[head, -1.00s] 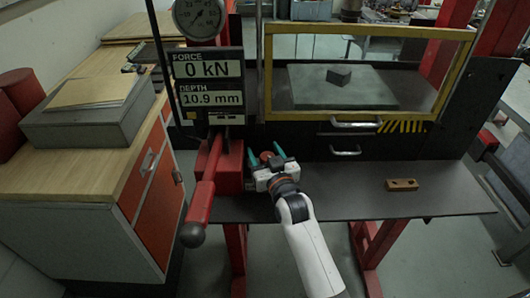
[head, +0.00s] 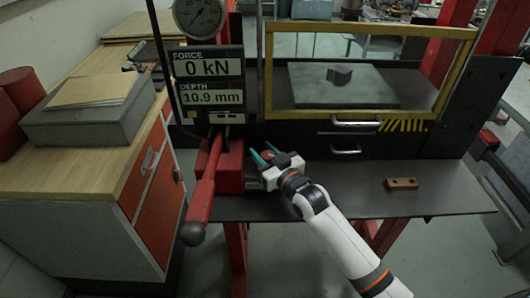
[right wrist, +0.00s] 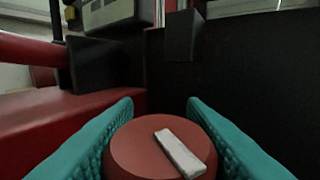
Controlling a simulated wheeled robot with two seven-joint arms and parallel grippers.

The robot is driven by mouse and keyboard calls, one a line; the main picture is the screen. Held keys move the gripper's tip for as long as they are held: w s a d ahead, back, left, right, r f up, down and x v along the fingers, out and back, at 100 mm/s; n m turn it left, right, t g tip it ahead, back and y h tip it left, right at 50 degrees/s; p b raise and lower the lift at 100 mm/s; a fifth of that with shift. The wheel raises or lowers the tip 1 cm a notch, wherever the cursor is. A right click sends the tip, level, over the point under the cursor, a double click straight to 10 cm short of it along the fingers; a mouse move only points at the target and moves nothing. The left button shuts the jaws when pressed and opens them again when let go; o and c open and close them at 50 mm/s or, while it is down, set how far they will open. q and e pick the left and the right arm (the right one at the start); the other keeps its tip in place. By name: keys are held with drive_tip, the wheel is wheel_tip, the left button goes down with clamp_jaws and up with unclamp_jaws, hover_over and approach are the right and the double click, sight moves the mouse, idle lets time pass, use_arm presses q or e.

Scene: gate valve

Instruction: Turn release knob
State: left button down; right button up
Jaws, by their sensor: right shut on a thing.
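The release knob (right wrist: 160,150) is a round red-brown knob with a pale bar across its face, tilted down to the right in the right wrist view. It sits between the two teal fingers of my right gripper (right wrist: 160,118), which press on its sides. In the head view my right gripper (head: 265,155) is beside the red pump block (head: 230,168), and the knob is mostly hidden by the fingers. My left gripper is out of view.
A red lever (head: 205,185) with a dark ball end slopes down left of the block. The display (head: 208,84) reads 0 kN and 10.9 mm. A wooden block (head: 401,184) lies on the dark shelf (head: 340,200). A yellow-framed guard (head: 268,75) stands behind.

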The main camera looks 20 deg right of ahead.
drive_tip(key=n+g+y+b, duration=0.1)
drive_tip(key=n+y+b, duration=0.1)
drive_tip(key=n+g+y+b, duration=0.1)
drive_tip(key=n+y+b, duration=0.1)
drive_tip(key=y+b, duration=0.1)
drive_tip(key=shift+a+f+g, duration=0.1)
drive_tip(key=shift+g, duration=0.2)
drive_tip(key=shift+s+n+g+y+b, duration=0.1)
drive_tip(key=shift+n+g+y+b, duration=0.3)
drive_tip(key=shift+y, duration=0.3)
drive_tip(key=shift+a+r+n+g+y+b, duration=0.2)
drive_tip(key=shift+n+g+y+b, duration=0.2)
drive_tip(key=shift+g+y, duration=0.15)
drive_tip(key=shift+s+n+g+y, duration=0.1)
drive_tip(key=shift+n+g+y, duration=0.2)
drive_tip(key=shift+g+y, duration=0.05)
drive_tip(key=o, duration=1)
drive_tip(key=shift+a, duration=0.1)
drive_tip(key=shift+s+d+f, duration=0.15)
drive_tip(key=shift+s+d, duration=0.05)
drive_tip(key=shift+d, duration=0.1)
drive_tip(key=b+v, duration=0.2)
drive_tip(key=v, duration=0.9)
drive_tip(key=shift+s, duration=0.2)
